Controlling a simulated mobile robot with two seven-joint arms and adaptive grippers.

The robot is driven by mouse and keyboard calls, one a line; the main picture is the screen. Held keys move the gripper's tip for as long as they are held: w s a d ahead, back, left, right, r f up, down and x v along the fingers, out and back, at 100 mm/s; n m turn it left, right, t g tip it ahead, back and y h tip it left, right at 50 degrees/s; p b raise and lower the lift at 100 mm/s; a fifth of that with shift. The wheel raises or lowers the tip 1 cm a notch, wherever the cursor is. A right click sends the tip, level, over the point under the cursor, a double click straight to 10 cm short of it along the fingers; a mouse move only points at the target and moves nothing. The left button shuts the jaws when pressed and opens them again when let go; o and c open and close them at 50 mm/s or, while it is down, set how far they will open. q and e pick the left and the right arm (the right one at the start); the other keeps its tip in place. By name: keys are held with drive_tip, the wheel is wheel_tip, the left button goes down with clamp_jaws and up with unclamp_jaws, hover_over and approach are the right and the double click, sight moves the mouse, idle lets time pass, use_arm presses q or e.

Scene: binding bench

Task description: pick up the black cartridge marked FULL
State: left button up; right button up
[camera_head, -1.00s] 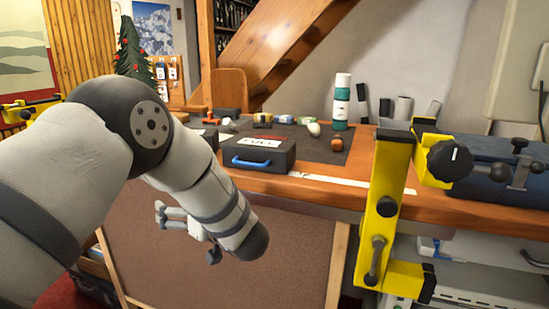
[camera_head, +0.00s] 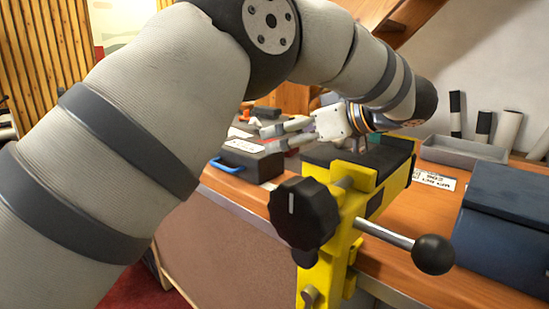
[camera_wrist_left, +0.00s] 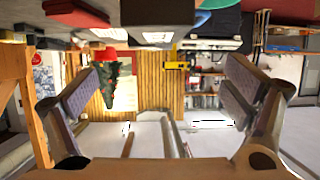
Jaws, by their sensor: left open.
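The black cartridge (camera_head: 265,166) with a blue handle (camera_head: 228,167) lies on the bench near its front edge in the head view. A white label (camera_head: 244,146) is on its top; its wording is too small to read now, but it read FULL a second ago. My left gripper (camera_head: 269,137) is open and empty, its fingers apart above the far right part of the cartridge as seen there, with no contact I can make out. In the left wrist view both fingers are spread with nothing between them. My right gripper is not in view.
A yellow clamp or press (camera_head: 345,238) with a black knob (camera_head: 303,212) stands at the bench edge, right of the cartridge. A grey tray (camera_head: 463,152) and a dark blue box (camera_head: 505,225) are farther right. Another white label (camera_head: 240,132) shows behind the cartridge.

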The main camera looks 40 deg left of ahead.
sight(244, 145)
use_arm(q)
drive_tip(key=x, duration=1.2)
drive_tip(key=shift+a+f+p, duration=0.15)
drive_tip(key=shift+p, duration=0.15)
drive_tip(key=c, duration=2)
drive_tip(key=shift+c, duration=0.2)
